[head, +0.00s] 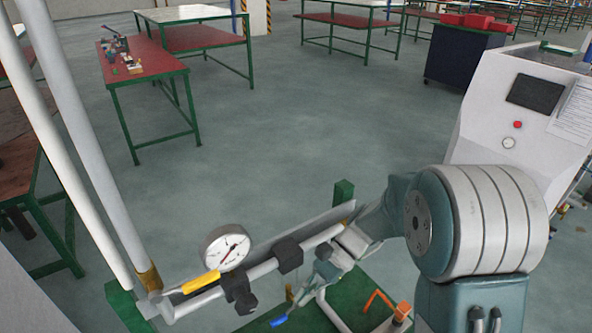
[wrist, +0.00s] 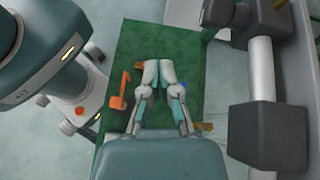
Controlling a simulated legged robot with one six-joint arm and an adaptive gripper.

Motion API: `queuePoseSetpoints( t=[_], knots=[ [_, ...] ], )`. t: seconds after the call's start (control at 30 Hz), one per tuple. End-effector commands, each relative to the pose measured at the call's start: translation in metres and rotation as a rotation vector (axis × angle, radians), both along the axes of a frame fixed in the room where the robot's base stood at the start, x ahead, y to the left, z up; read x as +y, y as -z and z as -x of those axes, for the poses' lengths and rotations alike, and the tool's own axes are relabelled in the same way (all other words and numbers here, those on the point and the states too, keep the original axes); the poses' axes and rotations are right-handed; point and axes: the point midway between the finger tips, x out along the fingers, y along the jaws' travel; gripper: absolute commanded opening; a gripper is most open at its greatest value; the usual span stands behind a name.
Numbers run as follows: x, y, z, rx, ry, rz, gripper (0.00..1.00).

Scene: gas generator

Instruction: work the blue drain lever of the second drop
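The blue drain lever (head: 278,321) is low in the head view, on a thin drop below the horizontal pipe. In the wrist view only a small blue bit (wrist: 183,85) shows beside the right finger; the finger hides the rest. My gripper (head: 312,284) hangs beside the pipe, above and to the right of the blue lever, apart from it in the picture. In the wrist view my gripper (wrist: 159,68) has its fingertips together, with nothing seen between them. An orange lever (head: 380,299) stands to the right; it also shows in the wrist view (wrist: 121,90).
The horizontal pipe (head: 205,299) carries black clamps (head: 288,255), a yellow lever (head: 201,282) and a round gauge (head: 227,247). A green base (head: 352,285) lies below. A grey cabinet (head: 520,110) stands at right. Open floor lies behind the pipe, with tables farther back.

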Motion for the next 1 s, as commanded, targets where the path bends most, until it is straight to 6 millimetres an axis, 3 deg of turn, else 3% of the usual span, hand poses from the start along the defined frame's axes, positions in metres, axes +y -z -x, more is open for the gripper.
queuePoseSetpoints(
  t=[0.3,1.0],
  knots=[
    [-0.033,-0.046,0.030,-0.400,-0.141,0.176,0.00],
    [-0.123,-0.123,0.091,-1.232,-0.469,0.626,0.00]
  ],
)
